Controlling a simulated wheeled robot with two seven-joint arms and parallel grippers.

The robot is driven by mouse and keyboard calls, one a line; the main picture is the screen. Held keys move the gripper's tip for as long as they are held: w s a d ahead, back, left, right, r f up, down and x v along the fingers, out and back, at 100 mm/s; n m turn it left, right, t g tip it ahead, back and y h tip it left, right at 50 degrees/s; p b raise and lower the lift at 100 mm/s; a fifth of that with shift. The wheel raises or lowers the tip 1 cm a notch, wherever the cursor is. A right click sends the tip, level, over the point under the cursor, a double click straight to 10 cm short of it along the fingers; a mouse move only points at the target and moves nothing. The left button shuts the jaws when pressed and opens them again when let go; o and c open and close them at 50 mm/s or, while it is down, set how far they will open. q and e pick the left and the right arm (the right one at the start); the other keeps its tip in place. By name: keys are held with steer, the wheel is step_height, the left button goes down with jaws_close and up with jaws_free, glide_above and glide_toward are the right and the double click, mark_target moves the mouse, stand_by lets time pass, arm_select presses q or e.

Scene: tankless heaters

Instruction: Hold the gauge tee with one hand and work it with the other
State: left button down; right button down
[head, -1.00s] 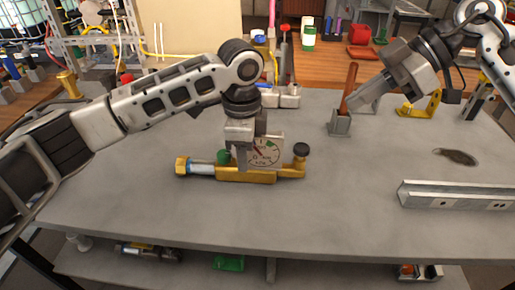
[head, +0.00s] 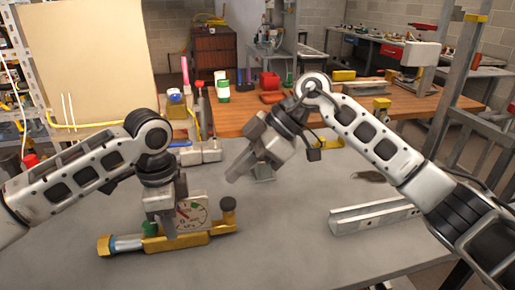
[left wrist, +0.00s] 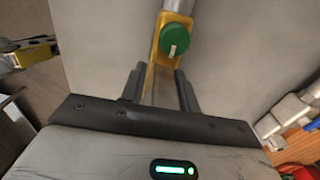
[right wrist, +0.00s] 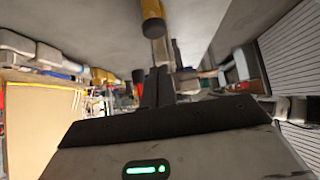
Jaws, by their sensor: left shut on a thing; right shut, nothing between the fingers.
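The gauge tee (head: 190,241) lies on the grey table in the head view, with a brass body, a white dial (head: 193,214), a green knob (head: 150,228) and a black knob (head: 228,203) at its right end. My left gripper (head: 168,229) is shut on the tee's body from above, beside the dial. The left wrist view shows the brass body (left wrist: 151,84) between the fingers, near the green knob (left wrist: 174,41). My right gripper (head: 232,177) is shut and empty, above and apart from the black knob. Its fingers (right wrist: 158,78) also show in the right wrist view.
A metal channel (head: 375,216) lies on the table to the right, near a dark oval patch (head: 370,176). A wooden bench (head: 345,112) stands behind. The table front right of the tee is clear.

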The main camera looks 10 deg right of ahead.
mark_target(223, 201)
steer(key=shift+a+f, duration=0.2)
steer(key=shift+f, duration=2.05)
steer(key=shift+s+f, duration=0.1)
steer(key=shift+f, duration=1.25)
steer(key=a+r+v, duration=0.2)
steer(key=v, duration=1.1)
steer(key=shift+r, duration=0.25)
steer(key=shift+a, duration=0.1)
